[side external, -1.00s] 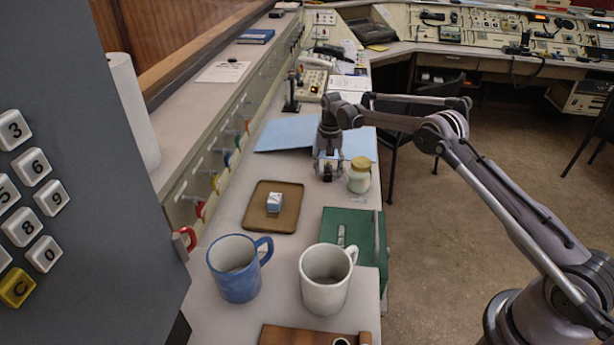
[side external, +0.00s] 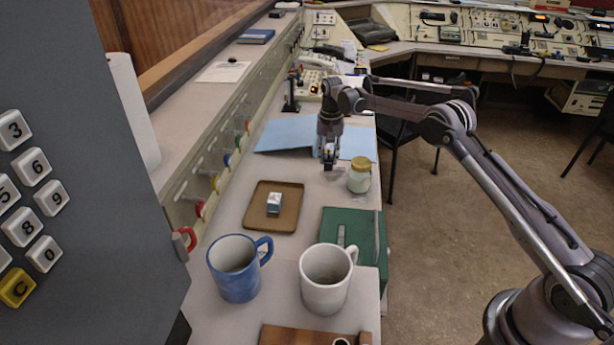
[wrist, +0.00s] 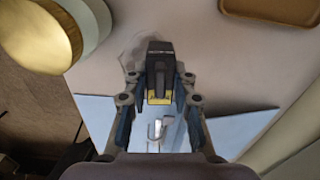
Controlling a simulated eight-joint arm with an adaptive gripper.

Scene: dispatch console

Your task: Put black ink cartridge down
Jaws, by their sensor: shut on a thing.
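My gripper (side external: 329,165) points down over the desk near the front edge of the blue folder, just left of the glass jar in the side view. In the wrist view my gripper (wrist: 158,98) is shut on the black ink cartridge (wrist: 158,58), a dark block with a yellowish end, held between the two fingers. In the side view the cartridge is small and dark at the fingertips. Whether it touches the desk I cannot tell.
The jar (side external: 359,178) with a yellow lid stands close beside my gripper. A brown tray (side external: 288,218) holds a small white-and-blue box (side external: 274,203). The blue folder (side external: 282,136) lies behind. A green box (side external: 345,222), blue mug (side external: 235,275) and white mug (side external: 325,288) stand nearer.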

